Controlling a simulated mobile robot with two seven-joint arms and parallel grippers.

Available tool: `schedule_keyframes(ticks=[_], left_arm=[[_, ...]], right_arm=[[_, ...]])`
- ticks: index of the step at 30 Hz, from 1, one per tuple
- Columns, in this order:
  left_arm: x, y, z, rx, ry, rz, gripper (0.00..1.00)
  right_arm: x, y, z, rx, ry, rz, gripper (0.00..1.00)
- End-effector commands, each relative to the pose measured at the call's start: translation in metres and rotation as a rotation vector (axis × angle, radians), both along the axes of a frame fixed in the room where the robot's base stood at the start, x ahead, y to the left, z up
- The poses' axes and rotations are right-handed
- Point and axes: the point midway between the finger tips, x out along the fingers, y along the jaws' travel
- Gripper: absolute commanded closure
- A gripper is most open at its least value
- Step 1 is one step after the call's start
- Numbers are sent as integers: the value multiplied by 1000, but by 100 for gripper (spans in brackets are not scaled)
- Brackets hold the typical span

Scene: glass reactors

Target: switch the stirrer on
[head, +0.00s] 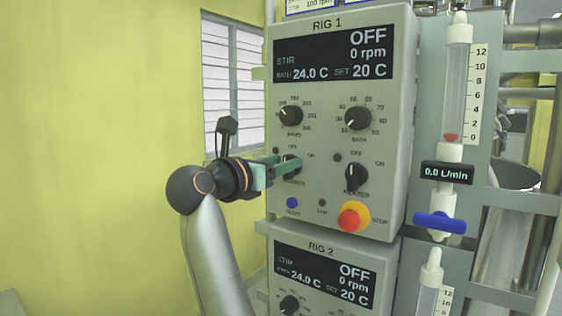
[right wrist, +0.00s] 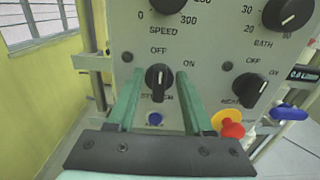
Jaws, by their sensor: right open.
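The Rig 1 control box (head: 340,215) shows OFF, 0 rpm and 24.0 C on its display (head: 334,52). The black stirrer knob (right wrist: 159,77) sits between OFF above and ON to its right; its handle stands about upright, in line with OFF. My right gripper (head: 284,166) is open, its green fingers reaching to the panel and partly hiding the knob in the head view. In the right wrist view, one finger is on each side of the knob, with a gap visible on both sides. My left gripper is not in view.
The heater knob (head: 356,175) and red stop button (head: 351,216) on its yellow base are to the right. The speed knob (head: 290,116) is above and a blue button (head: 292,203) below. A flow meter (head: 457,90) stands right; the Rig 2 box (head: 325,262) is underneath.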

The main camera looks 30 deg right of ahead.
Motion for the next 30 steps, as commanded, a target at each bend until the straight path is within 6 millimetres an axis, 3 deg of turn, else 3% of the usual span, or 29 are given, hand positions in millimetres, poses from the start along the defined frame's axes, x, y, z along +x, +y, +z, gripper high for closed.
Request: schedule_keyframes(ticks=[5,18,30], left_arm=[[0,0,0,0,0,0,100],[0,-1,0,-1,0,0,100],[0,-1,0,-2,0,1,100]], right_arm=[[0,0,0,0,1,0,50],[0,0,0,0,1,-1,99],[0,0,0,0,0,0,100]])
